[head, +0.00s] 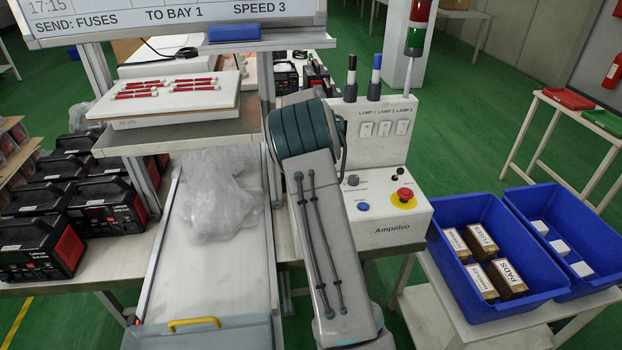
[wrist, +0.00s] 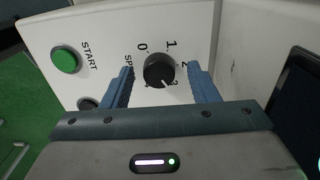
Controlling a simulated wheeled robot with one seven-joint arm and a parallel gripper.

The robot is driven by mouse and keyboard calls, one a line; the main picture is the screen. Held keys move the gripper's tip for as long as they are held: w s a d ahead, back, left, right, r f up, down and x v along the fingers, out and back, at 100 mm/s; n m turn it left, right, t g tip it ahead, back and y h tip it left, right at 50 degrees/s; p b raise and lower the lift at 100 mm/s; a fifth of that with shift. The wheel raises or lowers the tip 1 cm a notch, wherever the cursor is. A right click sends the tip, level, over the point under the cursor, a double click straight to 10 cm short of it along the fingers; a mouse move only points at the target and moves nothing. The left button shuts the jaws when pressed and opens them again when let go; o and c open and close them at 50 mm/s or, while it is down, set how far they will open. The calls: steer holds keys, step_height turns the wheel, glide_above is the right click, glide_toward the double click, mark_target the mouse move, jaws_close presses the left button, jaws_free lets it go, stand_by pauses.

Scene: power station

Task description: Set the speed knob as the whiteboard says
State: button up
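The whiteboard (head: 200,16) reads "SEND: FUSES", "TO BAY 1" and "SPEED 3". The knob's white mark points to the lower right, close to the 3. My gripper (wrist: 162,84) is open, with one blue finger on each side of the knob and gaps visible between. In the head view my arm hides the speed knob and the gripper.
A green START button (wrist: 66,59) and a dark button (wrist: 87,103) are left of the knob. The white control box (head: 405,215) carries a red emergency button (head: 404,194). A blue bin (head: 535,291) with several boxes stands at right.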

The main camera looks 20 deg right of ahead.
step_height(320, 180, up, 12)
steer(key=shift+b, duration=0.45)
steer(key=shift+a, duration=0.15)
stand_by(0.5)
